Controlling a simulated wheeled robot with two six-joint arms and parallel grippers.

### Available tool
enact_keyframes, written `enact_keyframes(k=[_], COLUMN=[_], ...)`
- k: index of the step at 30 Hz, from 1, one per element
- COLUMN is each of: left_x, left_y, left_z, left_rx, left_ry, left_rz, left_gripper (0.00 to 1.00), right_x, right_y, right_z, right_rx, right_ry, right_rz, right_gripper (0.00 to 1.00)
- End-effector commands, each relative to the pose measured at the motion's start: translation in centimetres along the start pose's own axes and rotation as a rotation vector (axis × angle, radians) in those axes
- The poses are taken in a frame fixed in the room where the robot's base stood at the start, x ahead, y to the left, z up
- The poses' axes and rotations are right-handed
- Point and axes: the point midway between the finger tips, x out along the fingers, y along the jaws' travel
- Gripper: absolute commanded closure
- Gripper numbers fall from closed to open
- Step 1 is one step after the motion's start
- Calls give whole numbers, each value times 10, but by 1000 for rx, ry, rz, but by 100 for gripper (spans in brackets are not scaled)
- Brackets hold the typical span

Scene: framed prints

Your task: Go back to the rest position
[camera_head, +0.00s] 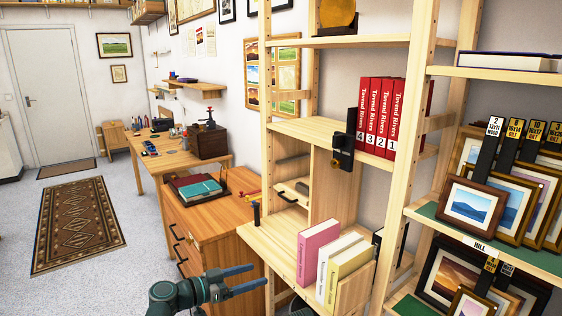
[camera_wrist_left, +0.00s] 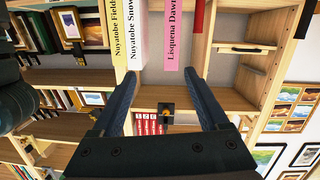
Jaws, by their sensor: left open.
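My left gripper (camera_head: 258,276) reaches in from the bottom of the head view, its two blue-grey fingers spread with nothing between them. It is in front of the wooden drawer cabinet, left of and apart from the pink, white and yellow books on the shelf. In the left wrist view, which is upside down, the open fingers (camera_wrist_left: 157,75) frame the wooden shelving, with the pink book (camera_wrist_left: 172,40) beyond. My right gripper is in neither view.
The pink book (camera_head: 317,250), white book (camera_head: 335,264) and yellow book (camera_head: 348,268) stand on the lower shelf. Red books (camera_head: 377,115) stand above, beside a black bookend (camera_head: 350,140). Framed prints (camera_head: 470,208) fill the right rack. The floor (camera_head: 130,200) at left is open.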

Motion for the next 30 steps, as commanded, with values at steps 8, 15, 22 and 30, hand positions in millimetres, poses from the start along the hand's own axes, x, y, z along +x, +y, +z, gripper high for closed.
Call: enact_keyframes(k=[8, 15, 22, 30], left_x=[7, -7, -56, -117], left_y=[20, 41, 47, 38], left_z=[49, 121, 187, 212], left_rx=[-143, -357, -582, -699], left_ry=[-232, -591, -984, -1198], left_rz=[22, -59, -369, -803], left_gripper=[23, 23, 23, 23], right_x=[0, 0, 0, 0], right_y=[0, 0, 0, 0], right_z=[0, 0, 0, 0], right_rx=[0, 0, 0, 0], right_ry=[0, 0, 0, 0], right_rz=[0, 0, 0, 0], right_gripper=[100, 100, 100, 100])
